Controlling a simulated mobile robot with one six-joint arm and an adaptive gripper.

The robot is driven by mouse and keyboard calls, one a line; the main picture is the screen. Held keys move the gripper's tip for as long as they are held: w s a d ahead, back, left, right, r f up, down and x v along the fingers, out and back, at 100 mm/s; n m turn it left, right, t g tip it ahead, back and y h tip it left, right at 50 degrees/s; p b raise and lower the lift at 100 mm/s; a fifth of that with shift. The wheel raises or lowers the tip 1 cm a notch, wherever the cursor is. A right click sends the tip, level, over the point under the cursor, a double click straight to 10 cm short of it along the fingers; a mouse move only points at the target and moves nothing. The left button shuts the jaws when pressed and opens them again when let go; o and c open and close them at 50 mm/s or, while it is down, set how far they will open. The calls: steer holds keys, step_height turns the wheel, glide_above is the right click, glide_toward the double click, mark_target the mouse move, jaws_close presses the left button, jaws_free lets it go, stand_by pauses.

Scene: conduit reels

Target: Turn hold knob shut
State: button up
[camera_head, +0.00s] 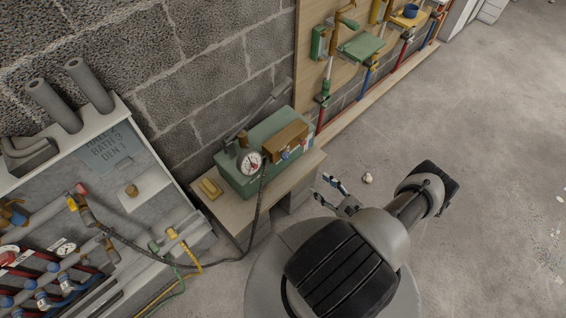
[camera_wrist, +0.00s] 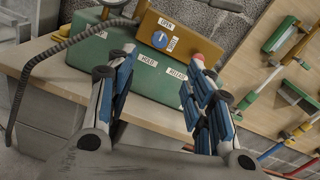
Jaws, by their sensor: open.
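The test box is a green case (camera_wrist: 140,87) on a small wooden bench, with a brown block (camera_wrist: 190,42) at its top front. A round blue knob (camera_wrist: 160,39) with a white mark sits on the block's face, between OPEN and SHUT labels. A HOLD label is on the green face below it; its exact turn is too small to tell. The knob also shows small in the head view (camera_head: 285,154). My gripper (camera_wrist: 160,76) is open and empty, its fingers apart in front of the box and below the knob. In the head view my gripper (camera_head: 328,190) is right of the bench, clear of the box.
A red-pink knob (camera_wrist: 198,60) near the RELEASE label is partly behind my right finger. A pressure gauge (camera_head: 250,162) with a dark hose (camera_head: 245,235) stands at the box's left. A yellow block (camera_head: 210,188) lies on the bench.

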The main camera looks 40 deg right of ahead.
steer(key=b, duration=0.3)
glide_toward(287, 158)
steer(key=shift+h, duration=0.3)
steer(key=w, duration=0.9)
steer(key=shift+w+a, duration=0.15)
steer(key=shift+a, duration=0.2)
steer(key=shift+c, duration=0.5)
steer(key=c, duration=1)
